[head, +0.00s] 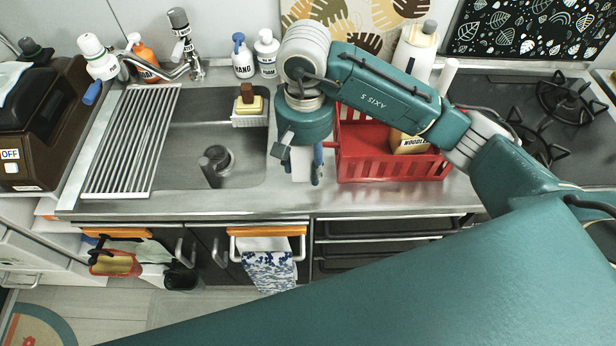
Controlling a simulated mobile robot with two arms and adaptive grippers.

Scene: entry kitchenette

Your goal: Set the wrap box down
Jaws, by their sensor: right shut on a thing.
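My right gripper (302,176) points down over the counter strip between the sink and the red basket. Its blue-tipped fingers are shut on a narrow white thing, the wrap box (301,162), of which only a small part shows below the wrist. The arm and gripper hide the rest of it. I cannot tell whether the box touches the counter (245,202) or hangs just above it. My left gripper is not in view.
A red basket (375,166) with a noodles pack (408,142) stands close right of the gripper. The sink (185,140), with a drying rack (130,140) and sponge holder (250,120), lies left. Bottles (266,55) stand behind. A stove (540,110) is at right.

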